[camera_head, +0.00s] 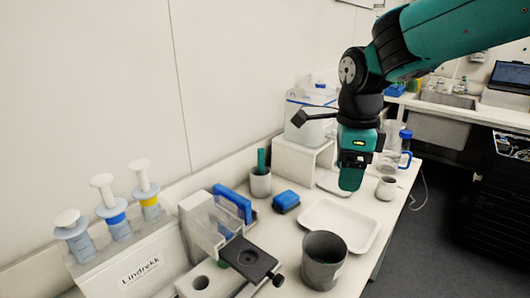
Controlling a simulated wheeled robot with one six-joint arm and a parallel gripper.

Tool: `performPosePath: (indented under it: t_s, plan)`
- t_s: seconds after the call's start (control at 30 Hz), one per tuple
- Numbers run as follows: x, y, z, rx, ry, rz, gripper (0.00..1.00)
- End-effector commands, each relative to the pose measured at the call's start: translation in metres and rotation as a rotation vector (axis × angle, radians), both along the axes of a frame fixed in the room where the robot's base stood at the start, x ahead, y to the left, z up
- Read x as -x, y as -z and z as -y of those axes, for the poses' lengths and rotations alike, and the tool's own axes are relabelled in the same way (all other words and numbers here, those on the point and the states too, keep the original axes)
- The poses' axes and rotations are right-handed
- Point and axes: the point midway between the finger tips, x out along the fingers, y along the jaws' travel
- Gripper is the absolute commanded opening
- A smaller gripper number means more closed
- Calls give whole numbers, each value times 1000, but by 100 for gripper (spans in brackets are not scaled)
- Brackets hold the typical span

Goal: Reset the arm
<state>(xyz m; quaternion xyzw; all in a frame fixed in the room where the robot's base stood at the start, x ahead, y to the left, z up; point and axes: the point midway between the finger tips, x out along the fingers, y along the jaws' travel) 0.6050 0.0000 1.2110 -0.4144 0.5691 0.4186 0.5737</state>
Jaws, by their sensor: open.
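My arm, green and black, reaches in from the upper right of the head view. My gripper (351,180) hangs downward over the bench (284,236), above the area behind the white tray. The jaws are open, and I see nothing held between them. The fingers are seen mostly from one side, so the gap between them is hard to make out.
A grey cup (323,262) and a white tray (356,222) are near the bench's front edge.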

Motion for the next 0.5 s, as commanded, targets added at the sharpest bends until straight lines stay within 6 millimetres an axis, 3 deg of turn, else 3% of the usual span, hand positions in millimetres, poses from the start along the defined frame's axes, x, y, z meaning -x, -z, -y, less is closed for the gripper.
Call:
performPosePath:
  t_s: [0.17,0.5]
  plan:
    - [30,-4,-6,-43,-387,25,62]
    - [113,-5,-25,-138,-1415,164,62]
